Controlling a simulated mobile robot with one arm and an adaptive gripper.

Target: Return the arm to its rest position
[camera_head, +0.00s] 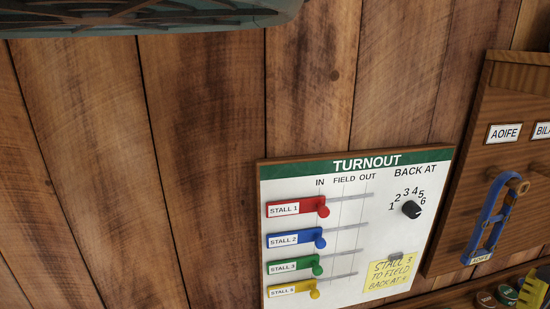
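No part of my arm or my gripper shows in the head view, so its pose and its fingers are hidden. The turnout board (410,240) hangs on the wall at the lower middle. Its red slider (323,211), blue slider (320,242), green slider (317,271) and yellow slider (314,294) all sit near the left ends of their slots, by the IN column. A yellow note (390,275) reads "STALL 3 TO FIELD BACK AT" and a final character too small to tell.
A wooden board (500,90) with name plates stands right of the turnout board, with a blue strap-like item (484,225) hanging on it. Small round items (507,294) and a yellow object (535,290) sit at the lower right. A dark teal object (150,16) juts in at the top left.

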